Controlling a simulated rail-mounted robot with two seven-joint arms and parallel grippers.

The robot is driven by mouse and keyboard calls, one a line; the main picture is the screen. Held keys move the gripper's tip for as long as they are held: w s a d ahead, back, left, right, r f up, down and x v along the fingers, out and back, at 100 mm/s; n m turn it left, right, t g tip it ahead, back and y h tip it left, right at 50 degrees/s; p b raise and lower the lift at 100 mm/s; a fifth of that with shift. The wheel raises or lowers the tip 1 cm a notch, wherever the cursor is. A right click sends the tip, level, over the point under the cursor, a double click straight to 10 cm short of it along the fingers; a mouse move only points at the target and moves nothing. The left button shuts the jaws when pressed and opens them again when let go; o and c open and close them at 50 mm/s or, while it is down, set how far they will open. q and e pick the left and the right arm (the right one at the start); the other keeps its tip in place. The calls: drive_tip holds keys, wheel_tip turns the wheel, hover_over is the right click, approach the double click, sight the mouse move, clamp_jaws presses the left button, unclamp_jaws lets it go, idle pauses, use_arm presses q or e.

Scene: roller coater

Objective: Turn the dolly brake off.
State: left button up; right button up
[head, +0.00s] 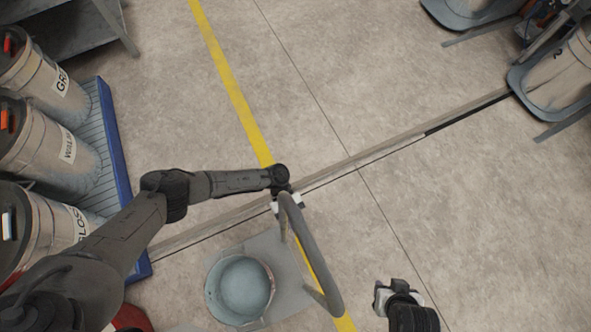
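The dolly (283,262) is a grey flat platform at the bottom centre with a curved grey tube handle (306,245) on its right side. A round light-blue bucket (239,289) stands on it. I cannot make out the brake. My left gripper (287,204) is at the upper end of the handle, pointing down; its fingers are mostly hidden, so I cannot tell whether they grip the tube. My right gripper (384,293) is to the right of the dolly, apart from the handle; its finger opening is unclear.
A blue-edged pallet (113,150) with several labelled buckets (55,140) stands at left. A grey metal table (62,35) is at top left. Another bucket (566,75) sits on a grey stand at right. A floor strip (375,150) and yellow line (232,85) cross open floor.

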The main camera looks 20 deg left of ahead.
idle(0.3)
use_arm(q)
clamp_jaws()
drive_tip(key=shift+s+d+f+b, duration=0.1)
drive_tip(key=shift+f+b, duration=0.1)
drive_tip(key=shift+b, duration=0.15)
drive_tip(key=g+h+b, duration=0.1)
drive_tip(key=s+g+h+b, duration=0.1)
drive_tip(key=b, duration=0.1)
drive_tip(key=d+g+h+b, duration=0.1)
drive_tip(key=g+h+b, duration=0.1)
drive_tip(key=shift+s+d+r, duration=0.1)
drive_tip(key=shift+s+r, duration=0.05)
drive_tip(key=shift+r, duration=0.25)
